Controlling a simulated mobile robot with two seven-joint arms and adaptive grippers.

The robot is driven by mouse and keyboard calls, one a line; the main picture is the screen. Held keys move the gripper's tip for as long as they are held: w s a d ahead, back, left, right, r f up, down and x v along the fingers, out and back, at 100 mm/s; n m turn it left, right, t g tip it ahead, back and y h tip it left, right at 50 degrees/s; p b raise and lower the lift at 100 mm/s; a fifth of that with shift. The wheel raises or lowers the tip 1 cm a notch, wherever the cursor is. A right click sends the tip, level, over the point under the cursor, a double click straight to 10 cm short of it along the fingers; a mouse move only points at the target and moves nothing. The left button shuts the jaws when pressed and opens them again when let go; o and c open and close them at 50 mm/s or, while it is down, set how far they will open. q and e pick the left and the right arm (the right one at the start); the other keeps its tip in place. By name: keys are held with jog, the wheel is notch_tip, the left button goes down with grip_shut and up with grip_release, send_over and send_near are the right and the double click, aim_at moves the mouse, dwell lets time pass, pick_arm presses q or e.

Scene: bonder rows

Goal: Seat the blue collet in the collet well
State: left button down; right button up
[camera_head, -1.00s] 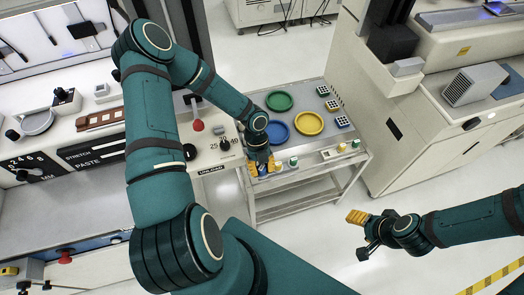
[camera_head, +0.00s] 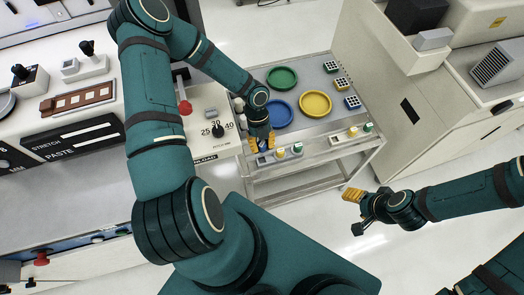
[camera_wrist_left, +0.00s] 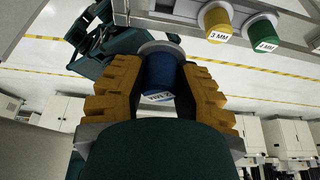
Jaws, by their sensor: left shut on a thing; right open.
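The blue collet (camera_wrist_left: 162,77) is a short cylinder with a pale flange and a white label, between the yellow fingers of my left gripper (camera_wrist_left: 158,88) in the left wrist view. The gripper is shut on it. In the head view my left gripper (camera_head: 262,145) is at the front left of the cart, beside a small rack; its fingers mostly hide the collet. I cannot tell whether the collet touches the rack. My right gripper (camera_head: 355,196) is open, out over the floor right of the cart. I cannot pick out the collet well for certain.
A yellow collet (camera_wrist_left: 217,20) and a green collet (camera_wrist_left: 260,31) stand beside the blue one. The cart (camera_head: 318,129) carries green (camera_head: 282,79), blue (camera_head: 278,113) and yellow (camera_head: 315,104) round dishes. A bench with a dial (camera_head: 217,130) and red knob (camera_head: 185,107) adjoins it.

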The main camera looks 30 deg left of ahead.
pick_arm(q)
jog(key=shift+f, duration=0.5)
jog(key=shift+b, duration=0.3)
jog(key=b, duration=0.4)
send_over(263, 163)
jog(key=a, duration=0.1)
jog(key=shift+w+f, duration=0.25)
jog(key=shift+f, duration=0.95)
jog(key=shift+w+f, duration=0.2)
jog(key=shift+f, duration=1)
jog(key=shift+f+b, duration=0.55)
jog(key=shift+f, duration=0.55)
jog(key=shift+f, duration=0.25)
